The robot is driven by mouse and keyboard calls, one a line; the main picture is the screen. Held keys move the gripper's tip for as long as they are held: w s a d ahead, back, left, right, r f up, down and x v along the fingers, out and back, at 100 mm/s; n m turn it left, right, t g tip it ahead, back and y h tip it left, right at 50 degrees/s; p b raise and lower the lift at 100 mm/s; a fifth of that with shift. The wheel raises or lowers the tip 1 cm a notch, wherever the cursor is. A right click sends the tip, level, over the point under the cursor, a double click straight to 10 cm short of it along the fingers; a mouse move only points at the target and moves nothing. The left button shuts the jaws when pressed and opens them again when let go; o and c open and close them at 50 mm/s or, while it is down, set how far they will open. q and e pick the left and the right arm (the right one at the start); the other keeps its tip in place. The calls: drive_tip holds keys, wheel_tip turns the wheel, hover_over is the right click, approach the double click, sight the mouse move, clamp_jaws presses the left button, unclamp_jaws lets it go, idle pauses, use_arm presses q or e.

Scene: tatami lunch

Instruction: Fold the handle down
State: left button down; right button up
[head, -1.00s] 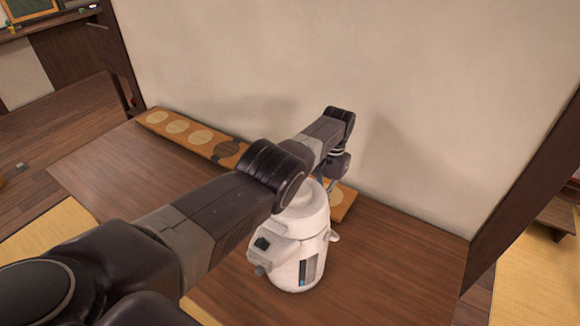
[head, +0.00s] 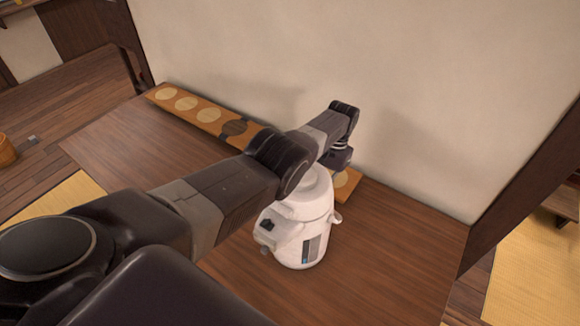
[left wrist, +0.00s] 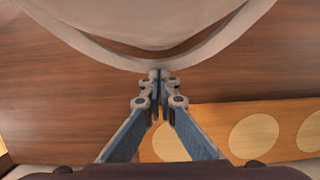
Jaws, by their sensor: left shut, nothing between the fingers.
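A white pot (head: 300,240) with a dark window strip and a dark button stands on the wooden table, partly covered by my left arm in the head view. Its rounded body fills the top of the left wrist view (left wrist: 150,15). Its handle (left wrist: 215,50) is a pale curved band there, with a gap of table showing between band and body. My left gripper (left wrist: 160,80) is shut and empty, its tips at the middle of the band; I cannot tell whether they touch. In the head view the fingers are hidden behind the arm and pot. My right gripper is not in view.
A long orange-brown board with pale round spots (head: 190,108) lies along the wall behind the pot, also seen in the left wrist view (left wrist: 225,125). The wall (head: 400,80) rises close behind. The wooden table (head: 400,250) is clear right of the pot.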

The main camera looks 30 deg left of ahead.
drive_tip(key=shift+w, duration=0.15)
use_arm(q)
drive_tip(key=v, duration=1.2)
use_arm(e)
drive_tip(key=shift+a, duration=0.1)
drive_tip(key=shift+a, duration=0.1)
